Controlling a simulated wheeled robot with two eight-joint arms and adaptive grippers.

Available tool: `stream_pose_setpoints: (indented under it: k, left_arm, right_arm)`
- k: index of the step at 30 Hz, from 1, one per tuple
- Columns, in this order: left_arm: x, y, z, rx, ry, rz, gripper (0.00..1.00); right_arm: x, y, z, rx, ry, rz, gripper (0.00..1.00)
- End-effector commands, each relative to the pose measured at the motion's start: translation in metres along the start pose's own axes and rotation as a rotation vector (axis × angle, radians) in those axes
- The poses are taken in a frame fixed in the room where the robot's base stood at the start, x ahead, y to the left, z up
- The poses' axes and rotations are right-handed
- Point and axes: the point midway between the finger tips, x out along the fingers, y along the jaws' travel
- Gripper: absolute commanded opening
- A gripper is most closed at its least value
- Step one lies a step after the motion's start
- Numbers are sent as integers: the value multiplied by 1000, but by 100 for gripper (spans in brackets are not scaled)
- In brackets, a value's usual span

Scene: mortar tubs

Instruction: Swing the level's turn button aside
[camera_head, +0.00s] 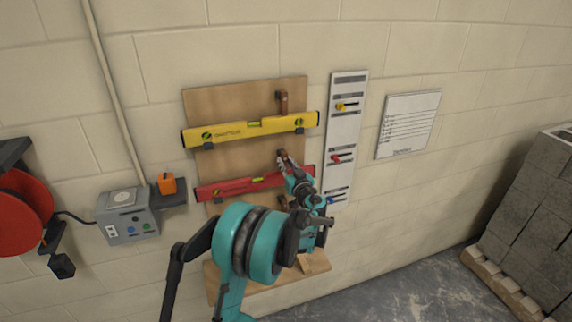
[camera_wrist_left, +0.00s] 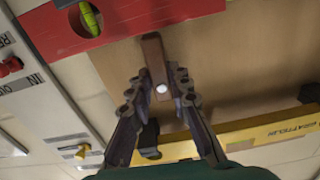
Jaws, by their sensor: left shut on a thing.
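The red level (camera_head: 235,187) lies across the wooden board on the wall, below the yellow level (camera_head: 240,130). A brown turn button (camera_head: 282,153) sits at the red level's upper edge. In the left wrist view the turn button (camera_wrist_left: 153,52) is upright in the picture, with a pale round pivot, and its far end reaches the edge of the red level (camera_wrist_left: 120,14). My left gripper (camera_head: 287,163) is at this button, its two fingers (camera_wrist_left: 160,80) on either side of it, shut on it. Another brown turn button (camera_head: 283,103) stands upright at the yellow level. My right gripper is out of view.
A white panel (camera_head: 344,120) with yellow, red and blue knobs hangs right of the board, close to my left gripper. A paper sheet (camera_head: 408,122) hangs further right. A grey socket box (camera_head: 128,215) and orange block (camera_head: 166,183) are at left. Stacked grey blocks (camera_head: 535,205) stand at right.

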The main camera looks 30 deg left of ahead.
Motion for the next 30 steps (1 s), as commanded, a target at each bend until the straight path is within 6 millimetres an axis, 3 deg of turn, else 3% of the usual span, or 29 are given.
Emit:
stream_pose_setpoints:
  k: [8, 30]
  left_arm:
    - [0, -2, 1, 177, 0, 0, 0]
    - [0, -8, -3, 878, 0, 0, 0]
  right_arm:
    - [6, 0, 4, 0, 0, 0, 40]
    - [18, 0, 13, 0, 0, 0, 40]
